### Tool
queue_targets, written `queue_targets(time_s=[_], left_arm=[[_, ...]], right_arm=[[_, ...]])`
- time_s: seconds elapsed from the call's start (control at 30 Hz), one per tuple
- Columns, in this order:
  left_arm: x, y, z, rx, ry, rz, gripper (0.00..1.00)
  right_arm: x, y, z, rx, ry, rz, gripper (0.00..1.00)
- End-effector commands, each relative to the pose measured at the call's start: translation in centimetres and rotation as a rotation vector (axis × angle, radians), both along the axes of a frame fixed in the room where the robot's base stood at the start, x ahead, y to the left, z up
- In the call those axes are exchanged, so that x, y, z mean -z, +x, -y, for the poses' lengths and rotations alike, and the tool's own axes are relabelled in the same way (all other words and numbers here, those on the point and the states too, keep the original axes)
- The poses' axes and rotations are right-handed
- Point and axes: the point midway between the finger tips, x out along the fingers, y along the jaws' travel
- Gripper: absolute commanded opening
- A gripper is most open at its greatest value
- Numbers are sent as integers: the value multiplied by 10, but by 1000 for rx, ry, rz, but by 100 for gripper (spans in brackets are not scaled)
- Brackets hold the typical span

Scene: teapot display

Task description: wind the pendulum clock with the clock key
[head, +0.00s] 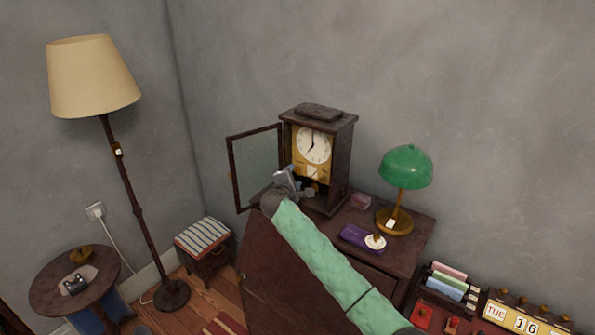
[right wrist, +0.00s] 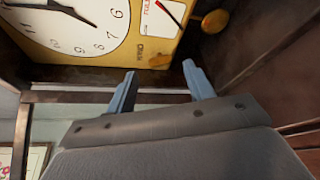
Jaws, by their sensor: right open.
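The pendulum clock (head: 313,148) stands on the dark cabinet with its glass door (head: 257,166) swung open to the left. Its white dial and brass-coloured front plate face out. In the right wrist view the dial (right wrist: 70,22) and the round pendulum bob (right wrist: 215,20) show close up and tilted. My right gripper (head: 287,180) is at the open clock front, below the dial. Its two fingers (right wrist: 160,82) are apart with nothing seen between them. I cannot make out the clock key for certain. My left gripper is not in view.
A green lamp (head: 405,167), a purple box (head: 356,237) and a small white round piece (head: 375,242) are on the cabinet (head: 420,228) right of the clock. A floor lamp (head: 94,76) and striped stool (head: 203,238) stand left. The open door is close beside my right gripper.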

Motion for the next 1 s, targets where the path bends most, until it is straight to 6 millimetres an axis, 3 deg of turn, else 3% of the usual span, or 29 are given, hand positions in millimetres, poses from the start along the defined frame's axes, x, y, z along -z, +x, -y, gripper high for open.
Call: queue_targets(time_s=[0.23,0.43,0.63,0.87,1.0], left_arm=[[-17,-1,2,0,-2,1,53],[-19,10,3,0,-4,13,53],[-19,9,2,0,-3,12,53],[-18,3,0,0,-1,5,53],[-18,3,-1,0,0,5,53]], right_arm=[[3,25,7,0,-1,0,53],[6,31,8,0,-1,0,53],[6,31,9,0,0,0,53],[6,31,8,0,0,0,10],[6,30,8,-1,1,0,8]])
